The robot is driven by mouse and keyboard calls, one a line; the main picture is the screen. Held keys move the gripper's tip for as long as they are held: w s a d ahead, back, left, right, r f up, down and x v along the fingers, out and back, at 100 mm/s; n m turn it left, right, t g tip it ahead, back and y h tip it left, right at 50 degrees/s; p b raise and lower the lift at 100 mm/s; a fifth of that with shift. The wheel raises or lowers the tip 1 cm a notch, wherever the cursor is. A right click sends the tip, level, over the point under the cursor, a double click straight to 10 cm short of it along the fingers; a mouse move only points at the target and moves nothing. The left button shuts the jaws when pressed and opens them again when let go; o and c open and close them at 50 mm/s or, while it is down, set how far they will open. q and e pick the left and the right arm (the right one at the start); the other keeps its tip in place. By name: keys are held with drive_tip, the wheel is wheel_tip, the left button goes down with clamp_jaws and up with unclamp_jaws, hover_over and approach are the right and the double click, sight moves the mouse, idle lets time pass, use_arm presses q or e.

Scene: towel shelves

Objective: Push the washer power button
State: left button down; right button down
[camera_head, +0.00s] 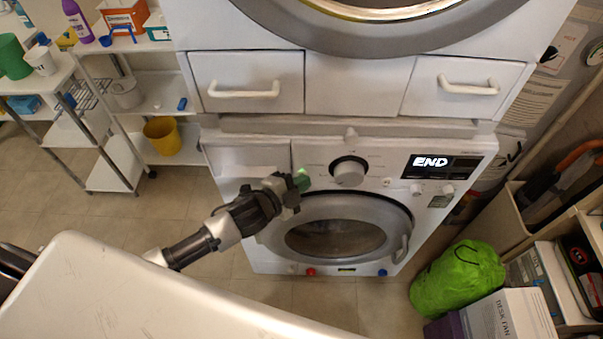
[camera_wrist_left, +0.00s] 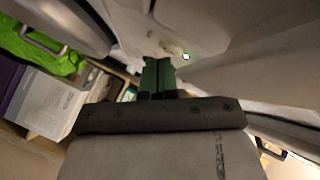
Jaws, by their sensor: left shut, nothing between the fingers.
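The white washer (camera_head: 320,160) stands under a second machine, with a round door, a large dial (camera_head: 348,171) and a display reading "END". My left gripper (camera_head: 301,181) is shut and empty, its green fingertips at the panel left of the dial. A small green glow (camera_head: 301,171) shows right by the fingertips in the head view. My right gripper is not in view.
Two drawers with white handles (camera_head: 243,92) sit above the washer panel. A shelf with bottles and a yellow bucket (camera_head: 162,135) stands at left. A green bag (camera_head: 457,280) and a fan box (camera_head: 505,315) lie at right.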

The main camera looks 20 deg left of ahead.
use_arm(q)
drive_tip(key=shift+w, duration=0.1)
idle(0.3)
drive_tip(key=shift+s+d, duration=0.15)
drive_tip(key=shift+s, duration=0.45)
drive_tip(key=shift+p, duration=0.3)
drive_tip(key=s+d+p, duration=0.1)
drive_tip(key=s, duration=0.4)
drive_tip(key=shift+s+d, duration=0.35)
drive_tip(key=shift+s, duration=0.05)
